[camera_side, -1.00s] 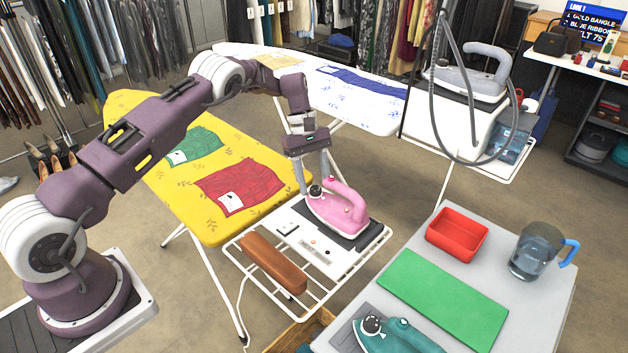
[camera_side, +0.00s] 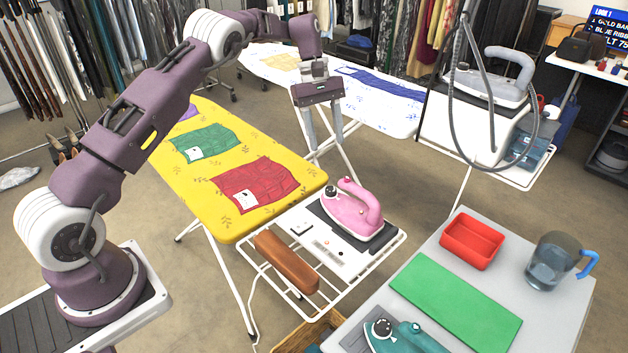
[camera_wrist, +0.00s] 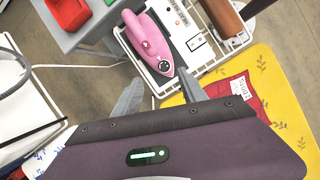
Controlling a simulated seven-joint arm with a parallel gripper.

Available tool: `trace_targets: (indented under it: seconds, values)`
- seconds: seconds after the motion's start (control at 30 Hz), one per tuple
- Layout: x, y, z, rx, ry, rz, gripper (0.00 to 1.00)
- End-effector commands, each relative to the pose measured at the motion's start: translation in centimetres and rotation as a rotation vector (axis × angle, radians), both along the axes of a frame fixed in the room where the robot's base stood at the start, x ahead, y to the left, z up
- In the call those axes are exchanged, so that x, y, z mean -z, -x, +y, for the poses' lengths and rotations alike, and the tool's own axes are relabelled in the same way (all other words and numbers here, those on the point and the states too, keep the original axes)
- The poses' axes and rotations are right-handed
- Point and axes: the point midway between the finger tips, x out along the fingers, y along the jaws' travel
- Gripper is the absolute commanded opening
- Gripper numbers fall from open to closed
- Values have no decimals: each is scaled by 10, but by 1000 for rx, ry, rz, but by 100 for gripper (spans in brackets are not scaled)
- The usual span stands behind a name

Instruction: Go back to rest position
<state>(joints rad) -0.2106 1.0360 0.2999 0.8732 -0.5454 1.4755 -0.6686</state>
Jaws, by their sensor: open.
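My gripper (camera_side: 323,143) hangs in the air in the side view, fingers pointing down, open and empty. It is above and behind the pink iron (camera_side: 352,210), clear of it. The pink iron rests on the dark pad (camera_side: 326,217) of the white wire rack at the end of the yellow ironing board (camera_side: 222,225). In the wrist view my gripper (camera_wrist: 160,90) shows its two fingers spread apart, and the pink iron (camera_wrist: 148,42) lies beyond them on the rack. Nothing is between the fingers.
A brown wooden block (camera_side: 285,262) lies on the rack. To the right, a grey table holds a red tray (camera_side: 472,240), green mat (camera_side: 455,303), water jug (camera_side: 553,262) and teal iron (camera_side: 405,338). A steam station (camera_side: 475,125) with a looped hose stands behind. The air around my gripper is clear.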

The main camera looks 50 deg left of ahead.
Motion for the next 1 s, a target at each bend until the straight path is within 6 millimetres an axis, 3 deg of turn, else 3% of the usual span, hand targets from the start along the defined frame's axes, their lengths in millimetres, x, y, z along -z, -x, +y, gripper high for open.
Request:
trace_targets:
  seconds: [0.03, 0.1, 0.2, 0.33, 0.43, 0.5, 0.63, 0.8, 1.0]
  values:
    - [-43, 10, -8, 40, -15, -61, 49]
    - [-94, 35, -21, 124, -46, -147, 49]
    - [-151, 87, -44, 268, -99, -262, 49]
    - [-195, 173, -73, 489, -192, -407, 49]
    - [-202, 245, -90, 678, -285, -512, 49]
    - [-195, 290, -97, 805, -357, -573, 49]
    - [-170, 348, -100, 988, -477, -650, 49]
    - [-150, 374, -99, 1086, -547, -686, 49]
    - [-149, 375, -99, 1090, -548, -684, 49]
